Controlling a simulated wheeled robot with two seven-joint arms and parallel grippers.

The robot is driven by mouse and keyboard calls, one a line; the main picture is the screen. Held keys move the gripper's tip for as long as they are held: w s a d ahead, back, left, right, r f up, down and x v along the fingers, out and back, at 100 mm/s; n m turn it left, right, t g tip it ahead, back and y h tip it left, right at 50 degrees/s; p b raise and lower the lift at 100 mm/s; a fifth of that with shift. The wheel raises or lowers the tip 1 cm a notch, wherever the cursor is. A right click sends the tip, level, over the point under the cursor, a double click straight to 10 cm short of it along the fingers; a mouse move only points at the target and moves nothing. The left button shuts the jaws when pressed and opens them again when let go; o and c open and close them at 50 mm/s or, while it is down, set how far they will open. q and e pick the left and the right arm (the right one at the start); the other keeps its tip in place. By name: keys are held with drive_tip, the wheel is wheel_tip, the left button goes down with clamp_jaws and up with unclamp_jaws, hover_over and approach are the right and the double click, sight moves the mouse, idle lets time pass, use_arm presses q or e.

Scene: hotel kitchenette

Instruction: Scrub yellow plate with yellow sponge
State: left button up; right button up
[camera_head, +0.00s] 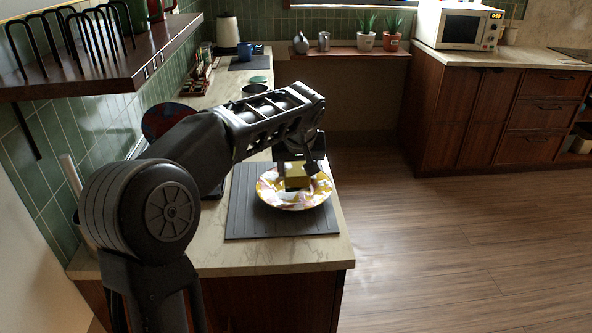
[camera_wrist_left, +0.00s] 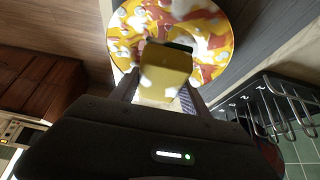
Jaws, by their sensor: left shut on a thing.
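The yellow plate (camera_head: 283,200), patterned with white and reddish patches, lies on a dark grey mat (camera_head: 243,222) on the counter. It also shows in the left wrist view (camera_wrist_left: 217,62). My left gripper (camera_head: 297,170) is shut on the yellow sponge (camera_head: 297,183) and holds it over the plate. In the left wrist view the sponge (camera_wrist_left: 166,72) sits between the fingers, in front of the plate. I cannot tell whether the sponge touches the plate. My right gripper is not in view.
A dark wall shelf with a wire rack (camera_head: 75,45) hangs over the counter at the left. A dark bowl (camera_head: 254,90), a blue mug (camera_head: 244,51) and a kettle (camera_head: 228,31) stand farther back. The counter (camera_head: 285,256) is bare at its front edge.

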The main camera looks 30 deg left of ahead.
use_arm(q)
drive_tip(key=shift+r+p, duration=1.9)
drive_tip(key=shift+r, duration=1.05)
